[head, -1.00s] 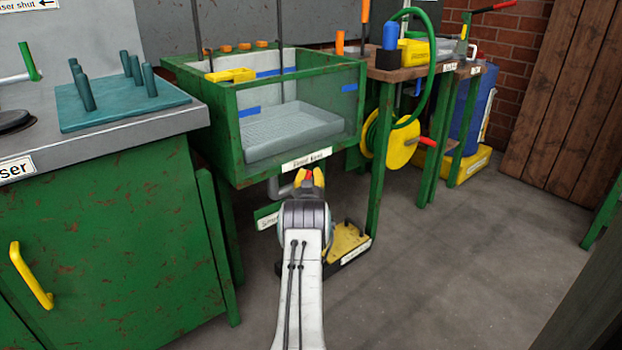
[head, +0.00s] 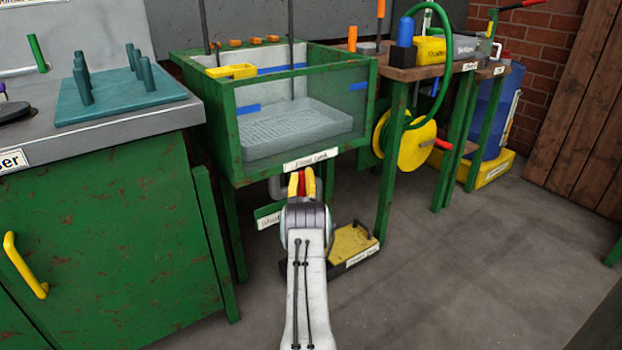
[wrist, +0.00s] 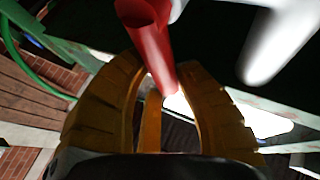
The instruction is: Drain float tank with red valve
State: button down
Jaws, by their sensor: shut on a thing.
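The float tank (head: 300,165) is a green-framed box with see-through walls in the head view. A ribbed grey block (head: 295,130) sits low inside it, and I cannot make out a water level. The red valve handle (head: 301,184) is under the tank's front edge, near a grey pipe (head: 276,188). My gripper (head: 302,182) has its yellow fingers closed around the handle. In the wrist view the red handle (wrist: 150,42) runs down between the fingers of my gripper (wrist: 160,95). The valve body is mostly hidden.
A green cabinet (head: 110,240) stands left, with a teal peg board (head: 120,103) on top. A black and yellow box (head: 352,245) lies on the floor just right of my arm. A yellow hose reel (head: 412,145) hangs at the right. The floor at right is clear.

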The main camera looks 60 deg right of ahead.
jog(key=shift+f, duration=0.15)
jog(key=c, duration=0.8)
grip_release()
jog(key=shift+c, duration=0.2)
jog(key=v, duration=1.1)
jog(key=shift+s+a, duration=0.25)
jog(key=shift+a, duration=0.05)
jog(key=shift+f, duration=0.15)
